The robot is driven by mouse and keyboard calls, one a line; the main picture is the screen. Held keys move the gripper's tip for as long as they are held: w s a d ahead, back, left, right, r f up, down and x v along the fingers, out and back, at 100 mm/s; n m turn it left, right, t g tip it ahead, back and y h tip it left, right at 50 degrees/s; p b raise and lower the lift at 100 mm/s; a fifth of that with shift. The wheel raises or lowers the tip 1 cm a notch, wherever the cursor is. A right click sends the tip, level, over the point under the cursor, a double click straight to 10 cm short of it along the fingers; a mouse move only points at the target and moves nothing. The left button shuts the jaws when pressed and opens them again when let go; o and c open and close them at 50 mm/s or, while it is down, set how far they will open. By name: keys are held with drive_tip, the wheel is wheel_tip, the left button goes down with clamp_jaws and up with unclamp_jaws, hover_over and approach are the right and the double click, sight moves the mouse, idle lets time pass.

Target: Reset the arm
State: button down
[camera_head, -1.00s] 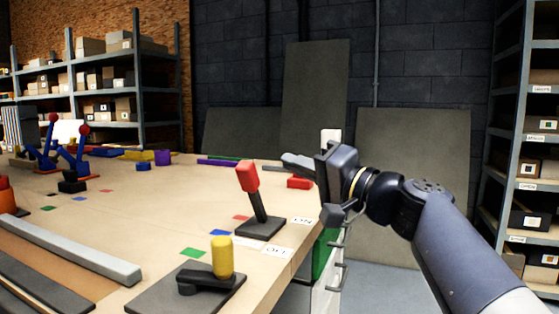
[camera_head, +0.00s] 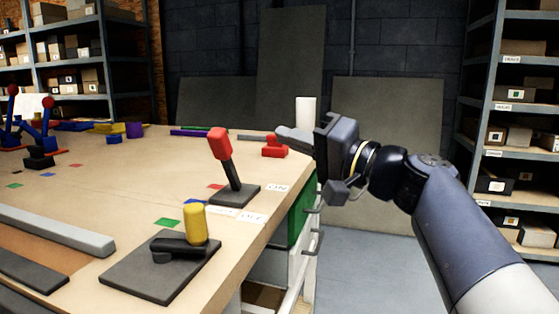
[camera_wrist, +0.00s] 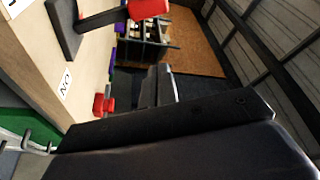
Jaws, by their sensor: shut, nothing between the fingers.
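My gripper (camera_head: 292,137) is in the head view, to the right of the table's far right edge, raised a little above the tabletop. Its fingers point left and are shut with nothing between them. In the wrist view the fingers (camera_wrist: 158,88) show together at the middle. The red-handled lever (camera_head: 226,165) stands on a dark base on the table, to the left of my gripper and apart from it. Its red handle also shows at the top of the wrist view (camera_wrist: 150,9).
A yellow-knobbed crank (camera_head: 195,225) sits on a dark plate at the table's (camera_head: 120,180) near right. A red block (camera_head: 274,150) lies near the far right edge. Shelves (camera_head: 510,120) stand at the right. Dark panels (camera_head: 390,140) lean on the wall. Floor is clear right of the table.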

drive_tip(key=w+a+m+h+p, duration=0.1)
drive_tip(key=w+a+m+p, duration=0.3)
drive_tip(key=p, duration=0.9)
drive_tip(key=w+a, duration=0.2)
drive_tip(key=w, duration=0.1)
drive_tip(key=shift+w+r+h, duration=0.25)
drive_tip(key=shift+r+h, duration=0.05)
drive_tip(key=shift+r, duration=0.1)
